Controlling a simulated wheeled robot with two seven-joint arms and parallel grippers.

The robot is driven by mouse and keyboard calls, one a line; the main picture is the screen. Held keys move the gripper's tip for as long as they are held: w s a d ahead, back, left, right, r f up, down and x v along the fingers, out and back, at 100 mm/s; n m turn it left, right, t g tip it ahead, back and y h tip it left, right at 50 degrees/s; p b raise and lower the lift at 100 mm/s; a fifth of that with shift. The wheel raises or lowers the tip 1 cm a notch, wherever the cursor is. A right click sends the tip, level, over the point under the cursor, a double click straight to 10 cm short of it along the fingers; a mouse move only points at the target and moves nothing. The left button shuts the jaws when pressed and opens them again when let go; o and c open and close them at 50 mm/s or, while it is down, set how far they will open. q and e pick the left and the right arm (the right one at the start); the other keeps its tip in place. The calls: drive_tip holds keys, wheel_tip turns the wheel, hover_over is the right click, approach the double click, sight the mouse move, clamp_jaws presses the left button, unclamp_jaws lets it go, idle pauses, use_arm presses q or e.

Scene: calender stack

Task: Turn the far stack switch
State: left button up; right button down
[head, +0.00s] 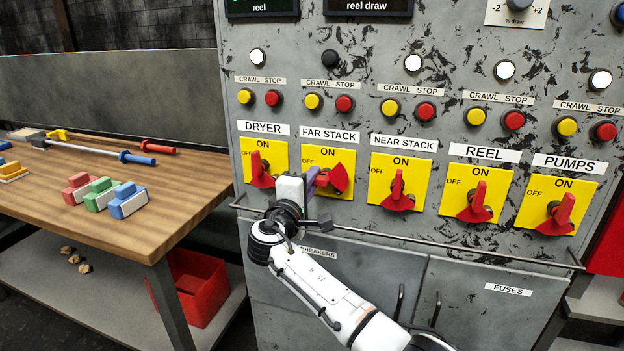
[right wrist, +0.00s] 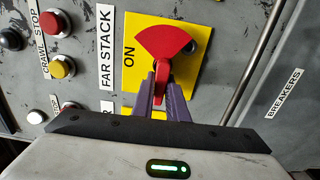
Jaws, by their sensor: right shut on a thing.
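The far stack switch (head: 338,179) is a red handle with a wide fan-shaped end on a yellow plate (head: 346,155) under the FAR STACK label. Its fan end lies to the right and its narrow handle points left, toward the OFF side, not up at ON. My right gripper (head: 316,179) is shut on the narrow handle. In the right wrist view, the purple fingers (right wrist: 162,88) close around the handle, with the red fan (right wrist: 170,38) beyond them. The fingers hide part of the plate, including its OFF mark. My left gripper is out of view.
The dryer switch (head: 260,172) is close on the left and the near stack switch (head: 397,190) on the right; both handles point up. A rail (head: 420,246) crosses below the switches. A wooden table (head: 150,225) with coloured blocks stands at left.

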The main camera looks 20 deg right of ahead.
drive_tip(key=c, duration=1.7)
unclamp_jaws()
drive_tip(key=shift+c, duration=0.2)
drive_tip(key=v, duration=1)
drive_tip(key=shift+b, duration=0.4)
drive_tip(key=shift+s+a+f, duration=0.1)
drive_tip(key=shift+s+f, duration=0.05)
